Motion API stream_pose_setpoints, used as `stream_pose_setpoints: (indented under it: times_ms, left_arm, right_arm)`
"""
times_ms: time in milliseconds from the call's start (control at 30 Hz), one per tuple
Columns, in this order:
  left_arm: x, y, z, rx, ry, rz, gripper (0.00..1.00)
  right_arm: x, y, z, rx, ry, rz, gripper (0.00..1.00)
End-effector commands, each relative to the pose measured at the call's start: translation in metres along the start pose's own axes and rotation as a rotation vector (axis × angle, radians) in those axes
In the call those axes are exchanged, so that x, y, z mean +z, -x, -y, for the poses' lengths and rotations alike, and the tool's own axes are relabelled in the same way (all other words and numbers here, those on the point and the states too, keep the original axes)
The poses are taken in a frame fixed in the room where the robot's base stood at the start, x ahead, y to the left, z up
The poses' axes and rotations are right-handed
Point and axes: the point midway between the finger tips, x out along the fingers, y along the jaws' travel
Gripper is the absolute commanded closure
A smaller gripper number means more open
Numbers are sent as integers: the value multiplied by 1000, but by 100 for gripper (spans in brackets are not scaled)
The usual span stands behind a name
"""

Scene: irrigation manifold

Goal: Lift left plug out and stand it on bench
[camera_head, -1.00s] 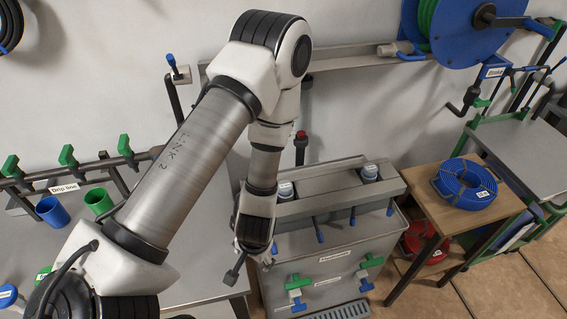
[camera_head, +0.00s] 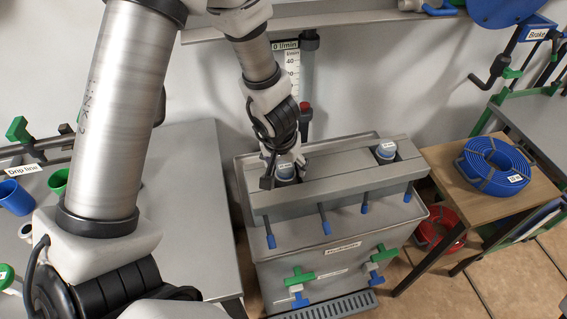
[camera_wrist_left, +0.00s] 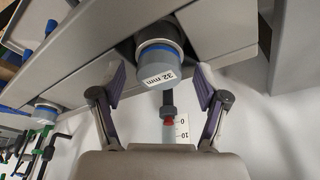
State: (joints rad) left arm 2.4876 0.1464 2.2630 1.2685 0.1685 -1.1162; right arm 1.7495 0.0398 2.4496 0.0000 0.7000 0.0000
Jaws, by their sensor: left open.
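The left plug (camera_head: 286,171) is a grey cap with a blue ring and a white label, standing in a hole of the grey manifold bar (camera_head: 335,192). In the left wrist view the left plug (camera_wrist_left: 159,66) reads "32 mm" and lies between the open fingertips, apart from both. My left gripper (camera_head: 283,168) is open and empty, with its fingers pointing down around the plug's top. A second, similar plug (camera_head: 385,151) stands in the bar at the right; it also shows in the left wrist view (camera_wrist_left: 45,110). My right gripper is not in view.
The bench top (camera_head: 185,190) left of the manifold tank has free room. Blue and green cups (camera_head: 14,196) stand at its far left. A gauge tube (camera_head: 306,85) with a red part rises behind the bar. A blue hose coil (camera_head: 494,160) lies on a wooden stand at right.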

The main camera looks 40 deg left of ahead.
Motion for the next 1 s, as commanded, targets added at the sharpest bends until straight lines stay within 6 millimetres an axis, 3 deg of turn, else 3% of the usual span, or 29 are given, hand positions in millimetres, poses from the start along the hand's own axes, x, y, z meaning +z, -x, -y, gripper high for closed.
stream_pose_setpoints:
  times_ms: [233,267,400,433,500,533,633,1000]
  left_arm:
    - [0,-2,0,0,0,0,26]
    - [0,-2,0,0,0,0,33]
    - [0,-2,0,-1,0,0,82]
    - [0,-2,0,-1,0,0,90]
    - [0,-2,0,-1,0,0,90]
    - [0,-2,0,-1,0,0,60]
    - [0,-3,0,-1,0,1,95]
    - [-2,6,0,-1,-1,1,98]
  right_arm:
    - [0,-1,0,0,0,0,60]
    - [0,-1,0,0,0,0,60]
    - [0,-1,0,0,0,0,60]
    - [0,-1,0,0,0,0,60]
    - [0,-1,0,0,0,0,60]
    - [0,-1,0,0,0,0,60]
    - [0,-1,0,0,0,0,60]
    - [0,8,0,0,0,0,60]
